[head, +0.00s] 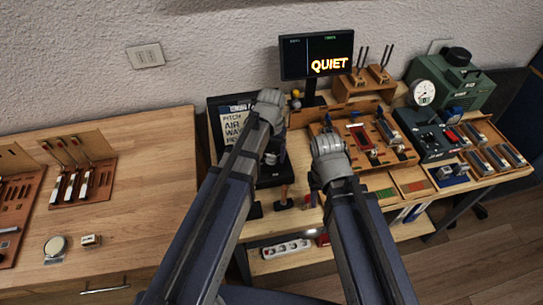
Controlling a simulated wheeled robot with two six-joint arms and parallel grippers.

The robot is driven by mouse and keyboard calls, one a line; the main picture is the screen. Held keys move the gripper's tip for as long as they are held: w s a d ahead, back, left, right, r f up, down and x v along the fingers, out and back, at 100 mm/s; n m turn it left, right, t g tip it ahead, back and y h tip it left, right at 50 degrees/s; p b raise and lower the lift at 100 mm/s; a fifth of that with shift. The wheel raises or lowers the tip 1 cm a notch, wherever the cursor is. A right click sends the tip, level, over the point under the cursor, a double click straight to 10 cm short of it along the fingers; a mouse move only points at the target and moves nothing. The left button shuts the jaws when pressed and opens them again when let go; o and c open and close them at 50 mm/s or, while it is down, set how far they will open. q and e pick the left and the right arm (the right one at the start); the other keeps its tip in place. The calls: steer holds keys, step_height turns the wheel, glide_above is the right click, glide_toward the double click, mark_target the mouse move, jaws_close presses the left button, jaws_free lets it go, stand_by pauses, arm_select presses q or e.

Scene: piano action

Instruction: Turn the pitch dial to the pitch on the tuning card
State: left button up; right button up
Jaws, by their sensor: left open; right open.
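A printed card (232,124) in a dark frame stands on the workbench, left of centre; its top lines seem to read "PITCH AIR WAY", and my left arm covers part of it. My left gripper (270,98) is open, beside the card's right edge and below the screen. My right gripper (327,145) is open, over the left part of a wooden tray of parts. A dark teal control box (425,138) with knobs stands to the right. A round white gauge (424,92) is behind it. I cannot tell which knob is the pitch dial.
A monitor (317,54) shows "QUIET". A wooden tray (390,155) holds red and grey parts. A green machine (455,80) stands at the back right. A wooden table (150,190) on the left has much bare surface. A power strip (287,248) lies on the lower shelf.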

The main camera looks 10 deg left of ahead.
arm_select(q)
jaws_close()
stand_by(0.5)
steer(key=shift+n, duration=0.3)
steer(key=n, duration=0.3)
steer(key=shift+n, duration=2.1)
